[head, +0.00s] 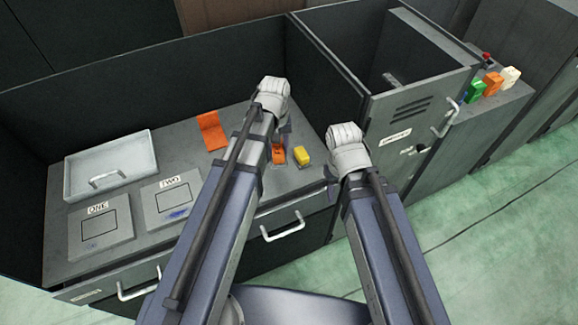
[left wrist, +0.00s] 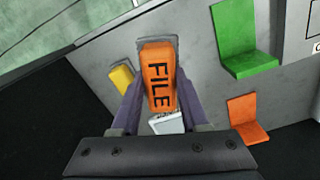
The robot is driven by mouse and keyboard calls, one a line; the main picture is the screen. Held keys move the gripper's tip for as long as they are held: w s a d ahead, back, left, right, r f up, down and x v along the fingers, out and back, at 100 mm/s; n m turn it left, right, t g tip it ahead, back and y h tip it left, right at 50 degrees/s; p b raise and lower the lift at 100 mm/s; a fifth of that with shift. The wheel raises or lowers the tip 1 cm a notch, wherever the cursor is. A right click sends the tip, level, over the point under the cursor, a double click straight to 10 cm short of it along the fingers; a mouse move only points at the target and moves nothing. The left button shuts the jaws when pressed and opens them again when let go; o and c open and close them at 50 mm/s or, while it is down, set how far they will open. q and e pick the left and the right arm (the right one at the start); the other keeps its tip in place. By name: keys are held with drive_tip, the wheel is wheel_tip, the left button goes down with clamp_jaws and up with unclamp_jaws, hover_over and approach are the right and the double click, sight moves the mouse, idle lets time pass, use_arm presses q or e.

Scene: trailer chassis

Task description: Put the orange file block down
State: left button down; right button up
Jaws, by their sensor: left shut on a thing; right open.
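The orange file block (left wrist: 158,75), marked FILE, sits between the fingers of my left gripper (left wrist: 157,98), which is shut on it. In the head view the orange file block (head: 279,156) shows just past my left arm, over the front right of the grey bench top (head: 240,172). It is low over the top; I cannot tell whether its underside touches. A yellow block (head: 302,156) stands close beside it, and also shows in the left wrist view (left wrist: 121,78). My right gripper (head: 332,173) is empty at the bench's right end, mostly hidden by its own wrist.
An orange L-shaped stand (head: 211,130) and a green one (left wrist: 244,42) stand on the bench. A white tray (head: 110,165) and plates marked ONE (head: 100,230) and TWO (head: 174,200) lie left. A cabinet (head: 410,110) stands right, with coloured blocks (head: 492,84) on a ledge beyond.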

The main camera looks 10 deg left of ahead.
use_arm(q)
drive_tip(key=shift+w+a+f+n, duration=0.2)
drive_tip(key=shift+w+a+n, duration=0.05)
drive_tip(key=shift+a+n, duration=0.35)
drive_tip(key=shift+w+a+f+n, duration=0.15)
drive_tip(key=shift+w+a+n, duration=0.1)
drive_tip(key=shift+a+n, duration=0.3)
drive_tip(key=shift+a+n+b, duration=0.3)
drive_tip(key=shift+n, duration=0.25)
wheel_tip(320, 180, down, 10)
drive_tip(key=b, duration=1)
drive_tip(key=shift+f, duration=0.15)
drive_tip(key=shift+c, duration=2.1)
unclamp_jaws()
